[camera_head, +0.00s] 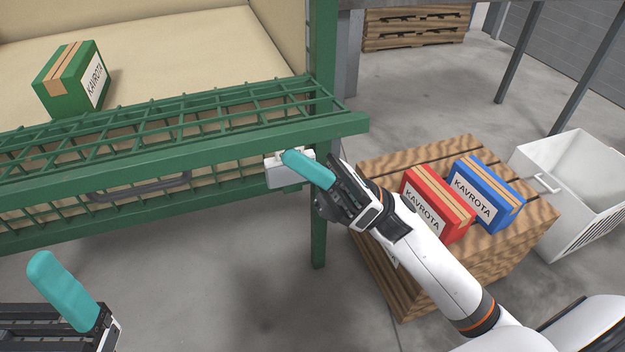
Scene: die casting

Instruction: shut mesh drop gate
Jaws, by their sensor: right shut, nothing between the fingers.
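The green mesh drop gate (185,155) spans the front of a green-framed bay at the upper left. Its mesh leans outward from the bay, with its thick rail toward me, so it stands open. A dark handle (140,188) shows below the rail. My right gripper (308,170), with teal fingertips, is shut and empty. It is just under the right end of the rail, in front of a pale box-like fitting (287,169); whether it touches either is unclear. My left gripper (62,290) is at the lower left, below the gate; only one teal finger shows clearly.
A green KAVROTA box (75,80) sits inside the bay. A wooden crate (400,285) at right holds a red box (437,203) and a blue box (485,194). A white bin (575,190) stands at far right. Grey floor below the gate is clear.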

